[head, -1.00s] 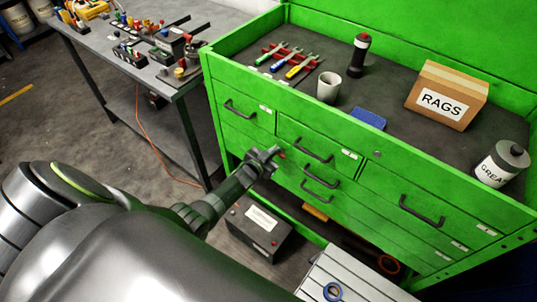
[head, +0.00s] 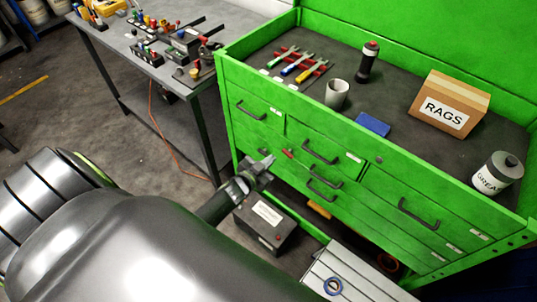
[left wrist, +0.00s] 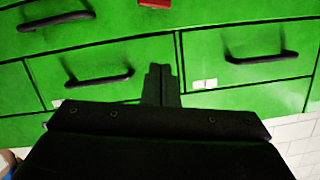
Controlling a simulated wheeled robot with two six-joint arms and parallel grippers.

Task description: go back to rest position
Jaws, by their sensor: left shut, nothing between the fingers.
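My left gripper (head: 263,167) is shut and empty in front of the green cabinet's (head: 272,130) drawers. In the left wrist view its two fingers (left wrist: 161,75) are together, with drawer fronts behind them. A small red piece (head: 288,154) shows at the drawer fronts, just right of and apart from the fingertips; a red piece also shows at the top of the left wrist view (left wrist: 154,3). The drawers look shut. My right gripper is not in view.
A dark box (head: 265,226) stands below my gripper. A workbench (head: 178,83) stands at the left, bare floor in front of it.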

